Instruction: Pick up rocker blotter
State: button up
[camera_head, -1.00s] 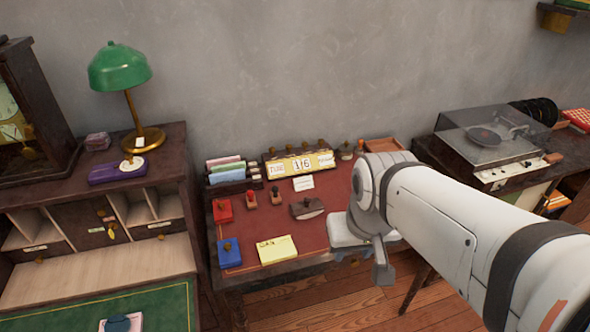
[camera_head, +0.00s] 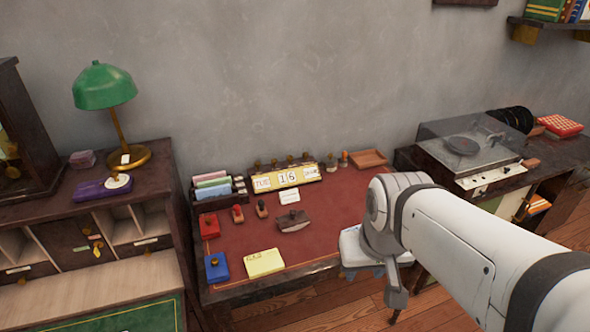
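The rocker blotter (camera_head: 293,221), a dark brown block with a knob on top and a pale curved underside, sits on the red-topped desk (camera_head: 330,207), right of the small stamps. My gripper (camera_head: 395,290) is at the end of my white arm, right of the blotter and by the desk's front right edge. It is apart from the blotter. Its fingers are mostly hidden by the arm, so its opening cannot be seen.
A perpetual calendar (camera_head: 287,178) and card rack (camera_head: 216,188) stand behind the blotter. Stamps (camera_head: 262,208), a blue box (camera_head: 217,267) and a yellow pad (camera_head: 265,263) lie left. A record player (camera_head: 470,150) stands right. The desk surface right of the blotter looks clear.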

aim_at(295, 220)
jog(key=z, duration=0.15)
jog(key=i, duration=0.9)
jog(key=u, duration=0.15)
